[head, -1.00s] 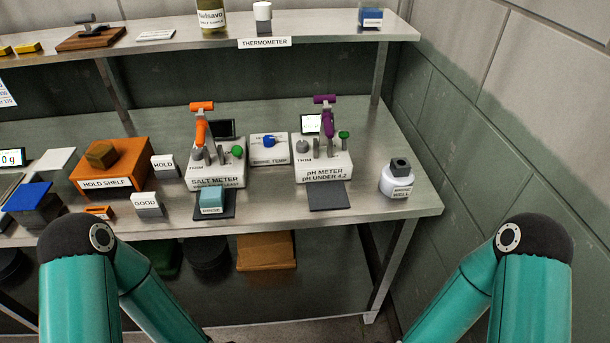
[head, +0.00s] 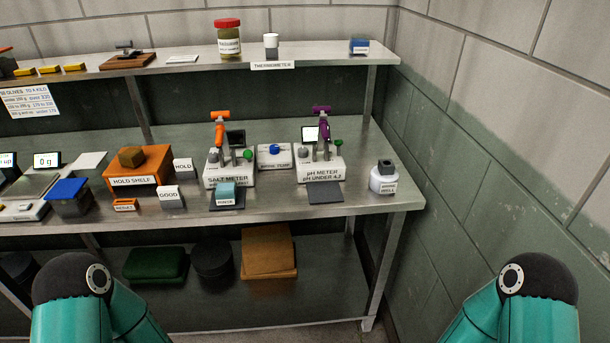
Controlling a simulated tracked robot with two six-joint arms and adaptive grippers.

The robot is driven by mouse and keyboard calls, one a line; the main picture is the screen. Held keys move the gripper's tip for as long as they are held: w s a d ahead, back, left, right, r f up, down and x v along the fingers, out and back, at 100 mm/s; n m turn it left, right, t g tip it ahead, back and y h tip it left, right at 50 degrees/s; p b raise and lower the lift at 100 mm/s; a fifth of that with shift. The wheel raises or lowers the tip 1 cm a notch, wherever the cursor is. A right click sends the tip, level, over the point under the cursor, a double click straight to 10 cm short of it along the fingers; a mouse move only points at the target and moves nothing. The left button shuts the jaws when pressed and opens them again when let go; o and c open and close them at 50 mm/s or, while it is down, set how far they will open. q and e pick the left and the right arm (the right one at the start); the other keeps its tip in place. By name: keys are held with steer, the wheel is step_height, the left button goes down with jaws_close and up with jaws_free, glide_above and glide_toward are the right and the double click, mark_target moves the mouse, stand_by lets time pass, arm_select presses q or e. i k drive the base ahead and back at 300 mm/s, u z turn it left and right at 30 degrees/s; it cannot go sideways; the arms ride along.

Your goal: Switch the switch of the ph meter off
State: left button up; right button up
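The pH meter (head: 320,172) is a white box on the right part of the bench, labelled "pH METER pH UNDER 4.2". A purple handle-like part (head: 322,125) stands up on it, beside a small lit screen (head: 310,134). A grey knob (head: 303,152) marked TRIM sits on its left and a green knob (head: 338,148) on its right. I cannot tell which of these is the switch or how it is set. A dark pad (head: 325,193) lies in front. My two teal arms show only at the bottom corners, apart from the bench. Both grippers are out of view.
The similar salt meter (head: 229,177) with an orange handle stands to the left, the brine temp box (head: 275,156) between them. A white refill bottle (head: 383,178) stands at right. An upper shelf (head: 330,59) hangs behind. A block wall closes the right side.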

mark_target(338, 143)
steer(key=z, duration=0.15)
steer(key=i, duration=0.9)
steer(key=u, duration=0.8)
steer(key=k, duration=0.5)
